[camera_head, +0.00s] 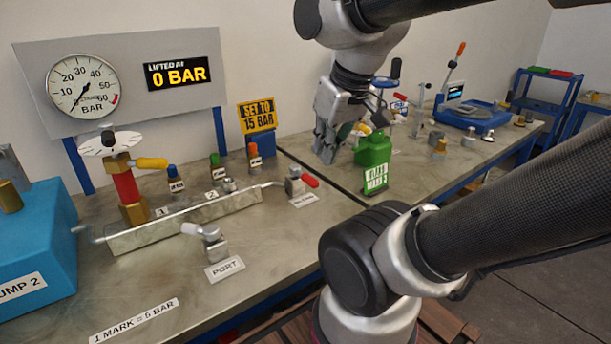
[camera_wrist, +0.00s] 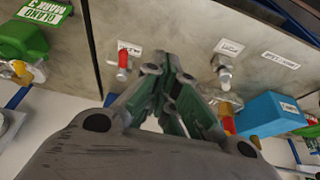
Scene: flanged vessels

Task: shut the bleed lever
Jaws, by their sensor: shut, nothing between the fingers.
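The bleed lever (camera_head: 309,180) has a red handle on a small metal valve body at the right end of the long pipe and trough. Its handle points to the right and slightly down, roughly in line with the pipe. A white label lies in front of it, too small to read surely. In the wrist view the red lever (camera_wrist: 123,64) shows left of my fingers, beside its label. My gripper (camera_head: 326,150) hangs above the bench, behind and right of the lever, clear of it. Its fingers (camera_wrist: 163,60) are shut and empty.
A PORT valve (camera_head: 211,246) with a white handle stands at the front left. The gauge (camera_head: 83,86) and the display (camera_head: 178,73) read about 0 bar. Bare bench lies in front of the lever.

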